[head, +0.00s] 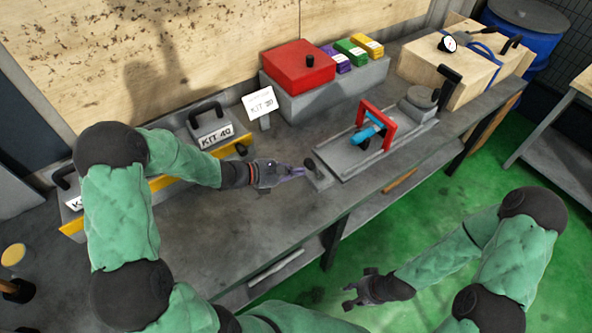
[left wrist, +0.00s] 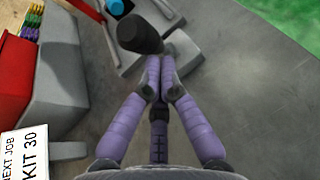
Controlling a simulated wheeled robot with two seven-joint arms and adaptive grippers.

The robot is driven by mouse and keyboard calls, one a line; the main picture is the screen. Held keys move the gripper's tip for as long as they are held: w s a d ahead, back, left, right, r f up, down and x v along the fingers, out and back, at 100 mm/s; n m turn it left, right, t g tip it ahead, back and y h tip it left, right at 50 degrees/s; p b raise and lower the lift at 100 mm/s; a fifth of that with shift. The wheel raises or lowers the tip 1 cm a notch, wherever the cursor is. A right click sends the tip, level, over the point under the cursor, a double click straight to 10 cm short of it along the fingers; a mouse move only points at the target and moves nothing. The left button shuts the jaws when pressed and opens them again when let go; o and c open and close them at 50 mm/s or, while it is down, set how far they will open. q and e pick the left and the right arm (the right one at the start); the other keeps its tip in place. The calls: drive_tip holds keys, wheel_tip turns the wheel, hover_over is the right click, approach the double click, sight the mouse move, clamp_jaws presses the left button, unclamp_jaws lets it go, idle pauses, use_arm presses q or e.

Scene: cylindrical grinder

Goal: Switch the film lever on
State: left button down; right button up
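A small lever with a black knob (head: 310,165) stands on a grey base at the left end of the grinder (head: 375,140); I take it to be the film lever. The knob (left wrist: 138,35) also shows in the left wrist view, just beyond my fingertips. My left gripper (head: 300,172) has its purple fingers brought together beside the lever, and they appear empty. In the left wrist view the fingertips (left wrist: 161,68) meet close to the lever's base; I cannot tell whether they touch it. My right gripper (head: 352,288) is apart from the bench, with its fingers spread and empty.
A red box (head: 298,67) on a grey block and a KIT 30 sign (head: 260,102) stand behind the lever. A red frame with a blue part (head: 370,128) stands on the grinder. KIT 40 case (head: 210,127) lies at left. The bench front (head: 225,240) is clear.

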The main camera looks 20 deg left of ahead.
use_arm(q)
drive_tip(key=shift+w+d+r+p, duration=0.1)
drive_tip(key=shift+r+p, duration=0.1)
drive_tip(key=shift+p, duration=0.15)
drive_tip(key=w+d+r+g+y+p, duration=0.1)
drive_tip(key=w+g+y+p, duration=0.1)
drive_tip(key=p, duration=0.6)
drive_tip(key=w+d+r+g+y+p, duration=0.2)
drive_tip(key=p, duration=0.7)
drive_tip(key=shift+r+n, duration=0.15)
drive_tip(key=shift+n, duration=0.25)
drive_tip(key=shift+w+d+p, duration=1.1)
drive_tip(key=shift+w+d, duration=0.25)
drive_tip(key=shift+w, duration=0.3)
